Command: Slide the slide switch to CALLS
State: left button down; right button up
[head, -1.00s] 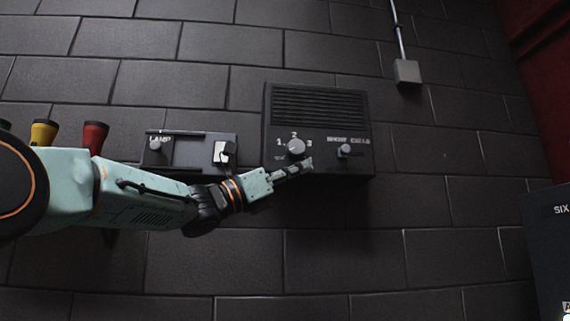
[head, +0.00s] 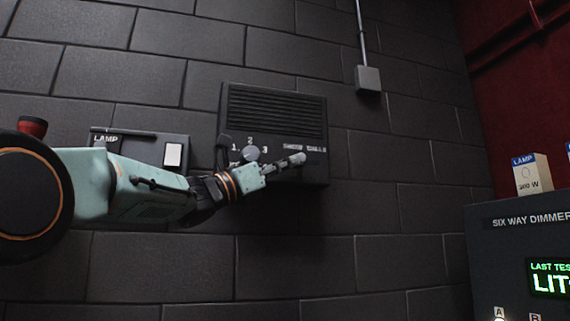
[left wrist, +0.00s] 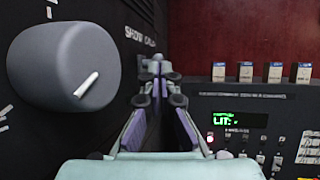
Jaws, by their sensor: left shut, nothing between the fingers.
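The dark wall unit (head: 275,105) has a grille, a round dial marked 1, 2, 3 and a label at its right reading SHOW and CALLS (head: 305,148). My left gripper (head: 298,159) is shut and empty. It points right, with its tips just under that label in the head view. The slide switch is hidden behind the fingers there, so I cannot tell its position or whether the fingers touch it. In the left wrist view the gripper's fingers (left wrist: 157,75) reach forward close to the panel, below the SHOW CALLS label (left wrist: 140,38). My right gripper is not in view.
The grey dial (head: 250,154) is just left of my fingers and looms large in the left wrist view (left wrist: 62,66). A dimmer console (head: 490,255) stands at right.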

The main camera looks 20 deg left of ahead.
aim_at(307, 166)
pick_arm(q)
jog(key=w+d, duration=0.1)
jog(key=d, duration=0.1)
jog(key=w+d, duration=0.1)
jog(key=shift+w+d, duration=0.4)
jog(key=shift+s+a, duration=0.1)
jog(key=shift+s, duration=0.1)
